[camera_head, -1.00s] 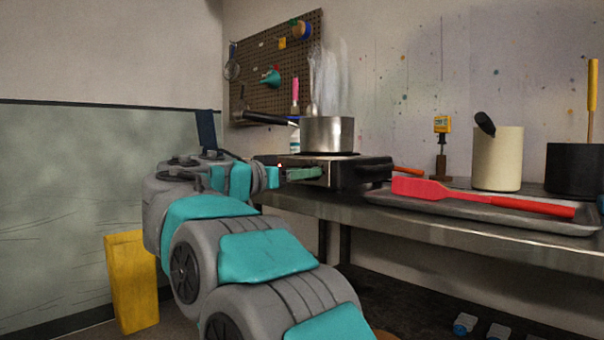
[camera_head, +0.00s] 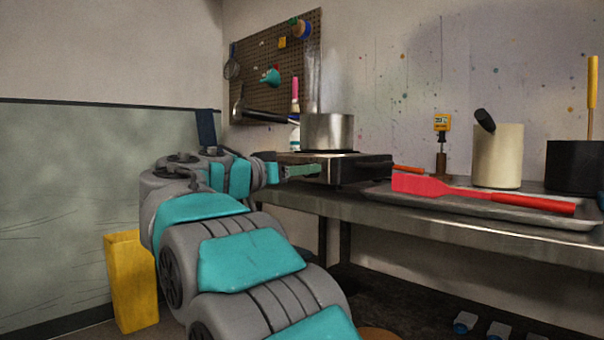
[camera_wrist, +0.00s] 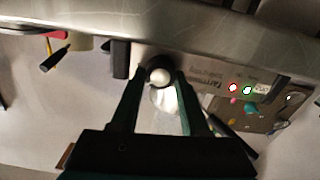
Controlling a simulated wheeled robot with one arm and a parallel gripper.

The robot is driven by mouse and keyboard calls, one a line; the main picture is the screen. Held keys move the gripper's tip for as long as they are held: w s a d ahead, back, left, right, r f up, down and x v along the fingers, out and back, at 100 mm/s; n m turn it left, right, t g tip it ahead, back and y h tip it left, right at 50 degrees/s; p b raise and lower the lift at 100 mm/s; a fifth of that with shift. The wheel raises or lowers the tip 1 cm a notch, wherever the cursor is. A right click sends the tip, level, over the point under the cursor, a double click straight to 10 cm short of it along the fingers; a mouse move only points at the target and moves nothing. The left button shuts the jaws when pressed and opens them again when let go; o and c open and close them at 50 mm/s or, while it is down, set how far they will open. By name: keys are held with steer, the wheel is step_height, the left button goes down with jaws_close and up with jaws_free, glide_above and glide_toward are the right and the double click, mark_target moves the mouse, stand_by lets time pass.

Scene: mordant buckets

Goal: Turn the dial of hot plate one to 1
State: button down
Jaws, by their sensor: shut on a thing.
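The hot plate (camera_head: 345,172) is a dark, low box on the metal bench, with a steel pot (camera_head: 328,132) on top. Faint steam rises from the pot. My gripper (camera_head: 301,170) is at the plate's front left. In the wrist view, my gripper (camera_wrist: 160,73) has a finger on each side of a round dark dial (camera_wrist: 153,63) with a pale centre, and is shut on it. The panel beside the dial carries blurred lettering and small red and green spots. I cannot read the dial's setting, and the head view hides the dial behind my gripper.
A metal tray (camera_head: 450,207) with a red spatula (camera_head: 430,187) lies right of the hot plate. A cream pot (camera_head: 498,155) and a dark pot (camera_head: 575,166) stand behind it. A pegboard (camera_head: 270,75) hangs behind. A yellow bin (camera_head: 132,282) stands on the floor at left.

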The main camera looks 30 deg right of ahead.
steer(key=shift+d, duration=0.1)
steer(key=shift+n+b, duration=0.55)
steer(key=shift+n, duration=0.35)
steer(key=shift+r+n, duration=0.1)
steer(key=shift+n, duration=0.7)
steer(key=n+p, duration=0.2)
steer(key=p, duration=0.1)
steer(key=shift+r, duration=0.2)
steer(key=n+p, duration=1)
steer(key=p, duration=0.2)
steer(key=shift+w, duration=0.15)
steer(key=n+p, duration=0.4)
steer(key=n, duration=0.1)
steer(key=shift+f, duration=0.45)
